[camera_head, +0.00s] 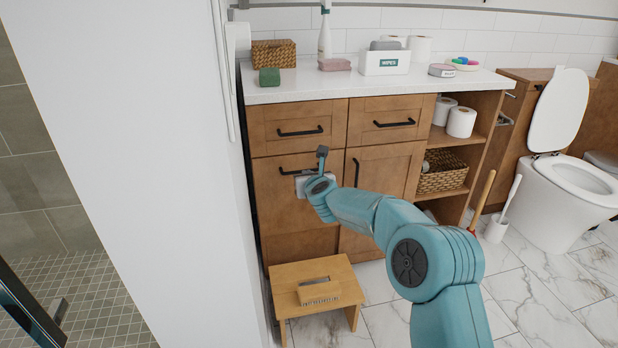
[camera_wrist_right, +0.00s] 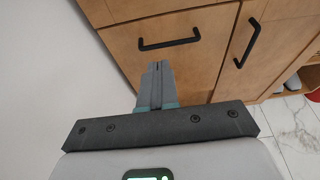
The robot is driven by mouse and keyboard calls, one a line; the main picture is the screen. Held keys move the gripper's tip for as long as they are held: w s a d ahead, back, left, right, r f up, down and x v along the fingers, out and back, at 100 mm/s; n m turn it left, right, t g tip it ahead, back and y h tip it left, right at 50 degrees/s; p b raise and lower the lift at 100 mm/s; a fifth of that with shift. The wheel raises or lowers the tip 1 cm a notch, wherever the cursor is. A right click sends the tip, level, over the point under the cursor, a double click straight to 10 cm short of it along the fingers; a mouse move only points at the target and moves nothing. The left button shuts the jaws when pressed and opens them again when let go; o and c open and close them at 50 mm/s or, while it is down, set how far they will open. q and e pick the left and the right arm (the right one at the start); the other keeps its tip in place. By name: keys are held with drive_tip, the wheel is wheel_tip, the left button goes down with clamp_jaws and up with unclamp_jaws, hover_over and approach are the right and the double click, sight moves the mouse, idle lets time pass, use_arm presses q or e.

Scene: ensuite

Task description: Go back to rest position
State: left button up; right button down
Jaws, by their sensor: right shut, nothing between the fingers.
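My right arm reaches forward from the lower right in the head view, with its gripper (camera_head: 322,158) in front of the wooden cabinet (camera_head: 285,222) below the counter. In the right wrist view the gripper's fingers (camera_wrist_right: 155,80) are together with nothing between them. They point toward the cabinet front, near a black horizontal handle (camera_wrist_right: 168,43). I cannot tell the exact gap to the cabinet front. The cabinet doors and drawers look shut. My left gripper does not show in the head view.
A wooden step stool (camera_head: 350,287) with a brush (camera_head: 318,291) on it stands below the gripper. A white wall (camera_head: 130,150) is close on the left. The toilet (camera_head: 560,200) and toilet brush (camera_head: 497,225) are at the right. Marble floor is open at lower right.

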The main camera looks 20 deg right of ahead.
drive_tip(key=shift+s+r, duration=0.55)
drive_tip(key=shift+s, duration=0.05)
